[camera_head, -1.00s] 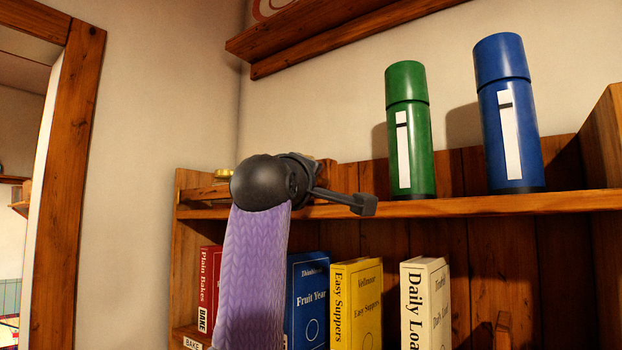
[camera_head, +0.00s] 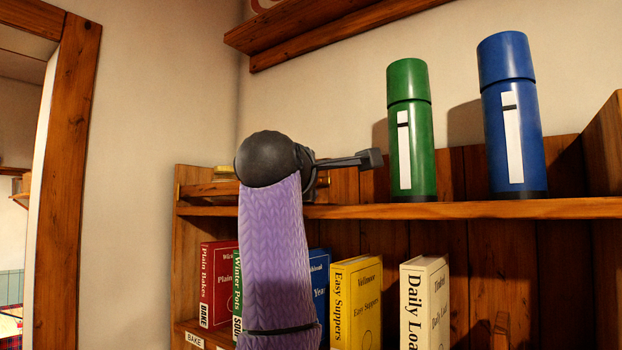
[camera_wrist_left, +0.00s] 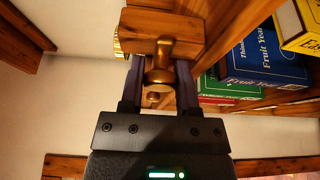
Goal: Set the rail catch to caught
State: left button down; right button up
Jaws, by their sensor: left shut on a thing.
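The knob sits on a wooden block (camera_wrist_left: 160,30) at the shelf's edge. I cannot tell the catch's setting. My right gripper is not in view.
A green flask (camera_head: 410,130) and a blue flask (camera_head: 513,115) stand upright on the shelf board (camera_head: 460,210), right of my wrist. Below are several books, including a yellow one (camera_head: 356,300) and a white one (camera_head: 425,300). Another shelf (camera_head: 320,35) hangs above.

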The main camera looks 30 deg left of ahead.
pick_arm(q)
jog(key=shift+f, duration=0.1)
jog(key=c, duration=0.6)
grip_release()
jog(key=shift+c, duration=0.2)
jog(key=shift+o, duration=1.4)
jog(key=shift+s+a, duration=0.15)
jog(key=shift+s+b, duration=0.2)
jog(key=shift+b, duration=0.15)
jog(key=b+v, duration=0.5)
jog(key=v, duration=0.4)
jog(key=shift+s, duration=0.15)
